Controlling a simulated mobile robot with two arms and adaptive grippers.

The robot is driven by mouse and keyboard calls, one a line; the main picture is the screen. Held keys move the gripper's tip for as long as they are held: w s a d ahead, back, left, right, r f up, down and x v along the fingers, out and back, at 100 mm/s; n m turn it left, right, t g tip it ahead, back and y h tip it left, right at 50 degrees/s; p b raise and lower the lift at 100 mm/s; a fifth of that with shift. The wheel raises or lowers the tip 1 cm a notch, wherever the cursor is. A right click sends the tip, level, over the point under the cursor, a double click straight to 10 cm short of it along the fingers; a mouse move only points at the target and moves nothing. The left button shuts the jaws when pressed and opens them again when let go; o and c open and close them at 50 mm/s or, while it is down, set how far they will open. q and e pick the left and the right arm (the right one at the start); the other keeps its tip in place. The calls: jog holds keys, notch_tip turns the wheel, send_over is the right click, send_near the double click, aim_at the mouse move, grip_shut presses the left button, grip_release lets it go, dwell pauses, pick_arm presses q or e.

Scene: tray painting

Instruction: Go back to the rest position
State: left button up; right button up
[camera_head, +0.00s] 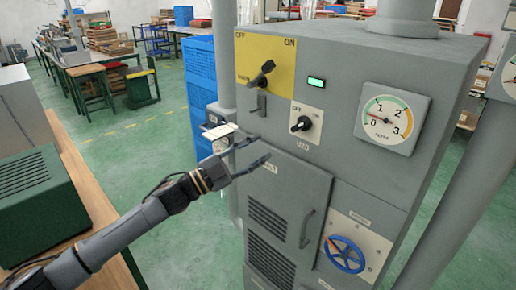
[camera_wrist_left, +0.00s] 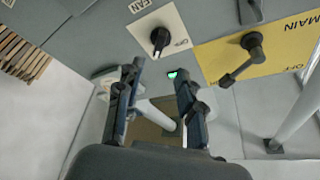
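My left gripper (camera_head: 262,150) reaches in from the left and is open and empty in front of the grey cabinet (camera_head: 340,60). Its two fingers are spread apart, also in the left wrist view (camera_wrist_left: 160,72). It sits below the black main switch (camera_head: 262,73) on the yellow panel and to the left of the black fan knob (camera_head: 300,123). In the left wrist view the fan knob (camera_wrist_left: 159,40) and main switch (camera_wrist_left: 252,42) show beyond the fingertips, apart from them. My right gripper is in neither view.
The cabinet also carries a lit green indicator (camera_head: 316,83), a pressure gauge (camera_head: 392,118), a door handle (camera_head: 306,228) and a blue handwheel (camera_head: 345,253). A wooden-topped bench (camera_head: 88,178) stands left beneath my arm. Blue crates (camera_head: 200,75) stand behind. Green floor is open farther back.

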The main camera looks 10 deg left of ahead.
pick_arm(q)
jog(key=w+a+f+n+t+y+b, duration=0.1)
jog(key=a+f+n+y, duration=0.2)
jog(key=f, duration=0.6)
jog(key=w+a+f+n+t+y, duration=0.1)
jog(key=a+f+n+y, duration=0.15)
jog(key=f, duration=0.65)
jog(key=w+a+f+n+t+y+b, duration=0.1)
jog(key=a+f+n+y, duration=0.25)
jog(key=f, duration=0.55)
jog(key=s+a+f+n+g+y, duration=0.2)
jog(key=s+f, duration=0.3)
jog(key=f, duration=0.6)
jog(key=s+a+f+n+g+y, duration=0.1)
jog(key=s+a+f+n+y, duration=0.3)
jog(key=f, duration=0.8)
jog(key=s+f+n+g+y+b, duration=0.15)
jog(key=s+f+g, duration=0.45)
jog(key=s+f, duration=1.7)
jog(key=s+f+g, duration=0.2)
jog(key=s, duration=1.1)
jog(key=s+d+f+n+g+b, duration=0.1)
jog(key=s+f+g, duration=0.2)
jog(key=s, duration=1.1)
jog(key=shift+s+d+f+g, duration=0.2)
jog(key=shift+s+f+g, duration=0.05)
jog(key=shift+f+g, duration=0.05)
